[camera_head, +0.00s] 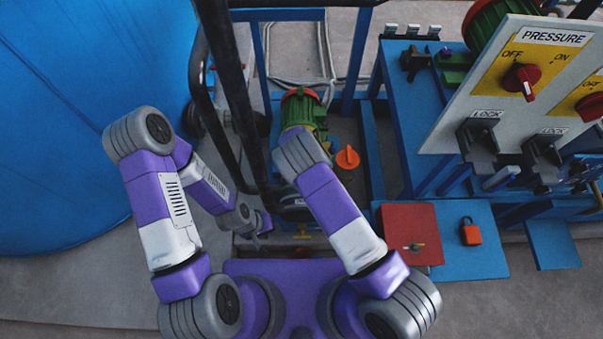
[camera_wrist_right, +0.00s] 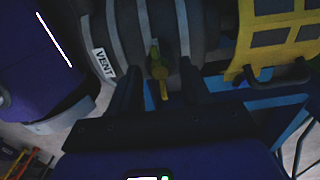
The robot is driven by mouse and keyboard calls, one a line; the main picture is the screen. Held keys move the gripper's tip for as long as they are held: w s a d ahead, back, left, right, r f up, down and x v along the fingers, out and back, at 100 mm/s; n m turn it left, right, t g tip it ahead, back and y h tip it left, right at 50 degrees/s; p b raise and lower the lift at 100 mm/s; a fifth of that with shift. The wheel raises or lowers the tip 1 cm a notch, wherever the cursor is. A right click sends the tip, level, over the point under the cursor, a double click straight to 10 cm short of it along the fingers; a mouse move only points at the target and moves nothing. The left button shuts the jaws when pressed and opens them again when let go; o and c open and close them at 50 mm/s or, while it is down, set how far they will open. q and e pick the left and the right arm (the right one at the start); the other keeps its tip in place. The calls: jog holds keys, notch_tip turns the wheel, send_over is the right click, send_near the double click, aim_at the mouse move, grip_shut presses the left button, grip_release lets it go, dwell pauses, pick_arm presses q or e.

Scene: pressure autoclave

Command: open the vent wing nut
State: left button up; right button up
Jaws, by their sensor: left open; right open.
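The yellow vent wing nut (camera_wrist_right: 162,88) sits on a dark grey body beside a white VENT label (camera_wrist_right: 104,62) in the right wrist view. My right gripper (camera_wrist_right: 160,72) is open, with one finger on each side of the wing nut; I cannot tell whether they touch it. In the head view a small yellow piece (camera_head: 303,233) shows low beside my right forearm, and my right gripper is hidden there.
A big blue tank (camera_head: 85,110) fills the left. Black pipes (camera_head: 235,100) rise between my arms. An orange knob (camera_head: 347,157), a red box (camera_head: 408,226), an orange padlock (camera_head: 471,233) and the pressure panel (camera_head: 520,85) are at the right.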

jog(key=shift+f, duration=0.15)
grip_shut()
jog(key=shift+n, duration=0.3)
jog(key=n, duration=0.4)
jog(key=shift+n, duration=0.3)
jog(key=n, duration=1)
jog(key=shift+n, duration=0.4)
jog(key=n, duration=0.5)
jog(key=shift+n, duration=0.3)
